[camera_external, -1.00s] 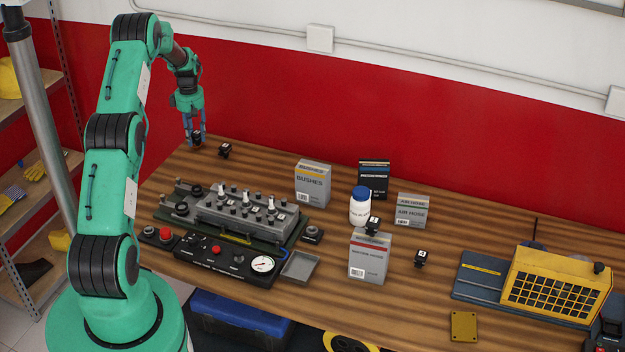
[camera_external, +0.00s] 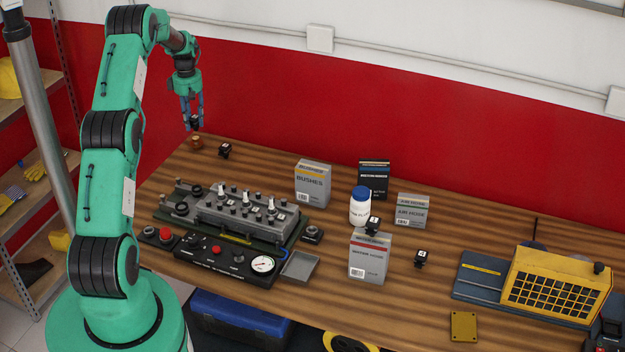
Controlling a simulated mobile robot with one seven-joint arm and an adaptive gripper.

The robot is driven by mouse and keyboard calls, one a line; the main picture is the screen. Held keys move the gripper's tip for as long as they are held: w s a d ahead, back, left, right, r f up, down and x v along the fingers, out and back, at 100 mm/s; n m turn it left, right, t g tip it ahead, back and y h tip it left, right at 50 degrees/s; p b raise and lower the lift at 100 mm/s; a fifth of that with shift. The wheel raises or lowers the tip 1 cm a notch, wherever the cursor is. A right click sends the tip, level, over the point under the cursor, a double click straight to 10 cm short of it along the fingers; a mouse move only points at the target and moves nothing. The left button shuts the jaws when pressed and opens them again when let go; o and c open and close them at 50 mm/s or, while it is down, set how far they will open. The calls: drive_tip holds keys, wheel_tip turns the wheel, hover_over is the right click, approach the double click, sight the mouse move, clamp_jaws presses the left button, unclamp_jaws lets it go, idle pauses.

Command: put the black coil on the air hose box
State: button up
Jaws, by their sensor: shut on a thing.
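My gripper (camera_external: 193,116) is at the table's far left corner, shut on a small black coil (camera_external: 195,122). The coil hangs just above a small brown copper-coloured piece (camera_external: 196,142) on the table. The air hose box (camera_external: 411,211), grey with a green band, stands upright at the back, right of the middle. Its top looks bare, and my gripper is far to its left. Other small black coils are in view: one (camera_external: 225,150) on the table right of my gripper, one (camera_external: 373,225) on top of a grey box with a red band, one (camera_external: 420,258) on the table.
A bushes box (camera_external: 312,184), a white bottle with a blue cap (camera_external: 360,207) and a dark box (camera_external: 374,179) stand between my gripper and the air hose box. The red-banded grey box (camera_external: 368,260) stands in front. An engine trainer (camera_external: 245,216) fills the left; a yellow-grilled unit (camera_external: 555,287) is right.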

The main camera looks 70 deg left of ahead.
sight(192, 119)
wheel_tip(192, 119, up, 3)
drive_tip(key=shift+r, duration=0.2)
drive_tip(key=w+d, duration=0.3)
drive_tip(key=w, duration=0.1)
drive_tip(key=w+d+p, duration=0.1)
drive_tip(key=w+d, duration=0.3)
drive_tip(key=w, duration=0.1)
drive_tip(key=w+d+p, duration=0.1)
drive_tip(key=w+d, duration=0.3)
drive_tip(key=w, duration=0.1)
drive_tip(key=shift+w+f, duration=0.1)
drive_tip(key=shift+f, duration=0.1)
drive_tip(key=w+d+p, duration=0.2)
drive_tip(key=w+d, duration=0.8)
drive_tip(key=d, duration=0.5)
drive_tip(key=w+d+p, duration=0.2)
drive_tip(key=w+d, duration=0.7)
drive_tip(key=d, duration=0.7)
drive_tip(key=w+d+n+p, duration=0.1)
drive_tip(key=w+d, duration=0.3)
drive_tip(key=d, duration=1.3)
drive_tip(key=shift+w+d+f, duration=0.1)
drive_tip(key=shift+d+f, duration=0.1)
drive_tip(key=shift+f, duration=0.65)
drive_tip(key=shift+s+d+f, duration=0.1)
drive_tip(key=shift+d+f, duration=0.05)
drive_tip(key=shift+f, duration=0.65)
drive_tip(key=shift+w+d+f, duration=0.1)
drive_tip(key=shift+d+f, duration=0.1)
drive_tip(key=shift+f, duration=0.65)
